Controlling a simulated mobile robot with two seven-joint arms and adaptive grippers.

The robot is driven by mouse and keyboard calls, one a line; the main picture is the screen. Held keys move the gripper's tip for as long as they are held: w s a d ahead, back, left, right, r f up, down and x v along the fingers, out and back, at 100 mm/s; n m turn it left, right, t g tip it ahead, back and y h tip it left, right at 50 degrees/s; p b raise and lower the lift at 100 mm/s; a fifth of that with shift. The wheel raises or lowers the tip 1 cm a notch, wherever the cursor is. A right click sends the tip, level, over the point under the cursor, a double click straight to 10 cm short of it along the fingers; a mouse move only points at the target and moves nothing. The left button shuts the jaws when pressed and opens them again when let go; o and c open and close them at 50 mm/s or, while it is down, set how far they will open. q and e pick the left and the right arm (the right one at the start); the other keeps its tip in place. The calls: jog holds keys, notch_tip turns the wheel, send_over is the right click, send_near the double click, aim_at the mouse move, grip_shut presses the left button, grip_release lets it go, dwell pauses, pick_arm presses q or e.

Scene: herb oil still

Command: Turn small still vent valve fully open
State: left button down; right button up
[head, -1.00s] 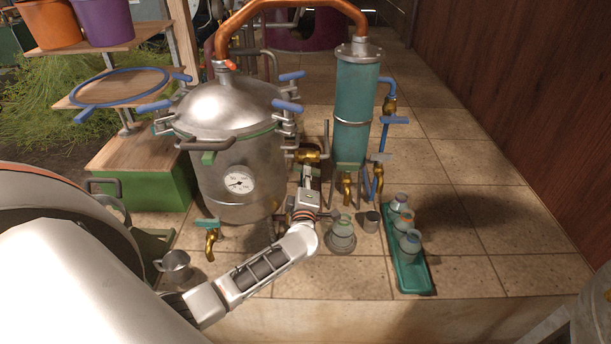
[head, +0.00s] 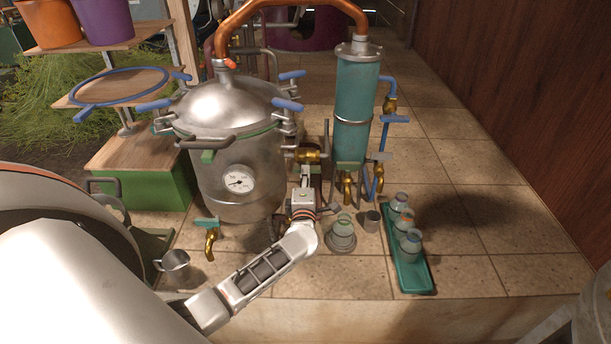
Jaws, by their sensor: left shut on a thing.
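The small still (head: 235,165) is a shiny metal pot with a domed lid, a pressure gauge and blue-handled clamps. A brass valve (head: 311,156) sticks out of its right side, and I take this to be the vent valve. My left gripper (head: 307,172) reaches up to this valve from the front and is shut on its handle. The handle is mostly hidden by the fingers, so I cannot tell its angle. My right gripper is not in view.
A teal condenser column (head: 354,110) stands close on the right, with brass taps. A glass jar (head: 341,229), a small metal cup (head: 372,221) and a green tray (head: 411,272) of jars stand near my wrist. A metal mug (head: 174,266) stands front left.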

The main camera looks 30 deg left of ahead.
pick_arm(q)
jog(key=shift+f, duration=0.15)
jog(key=c, duration=2.1)
grip_release()
jog(key=shift+c, duration=0.2)
jog(key=v, duration=1.2)
jog(key=shift+s, duration=0.15)
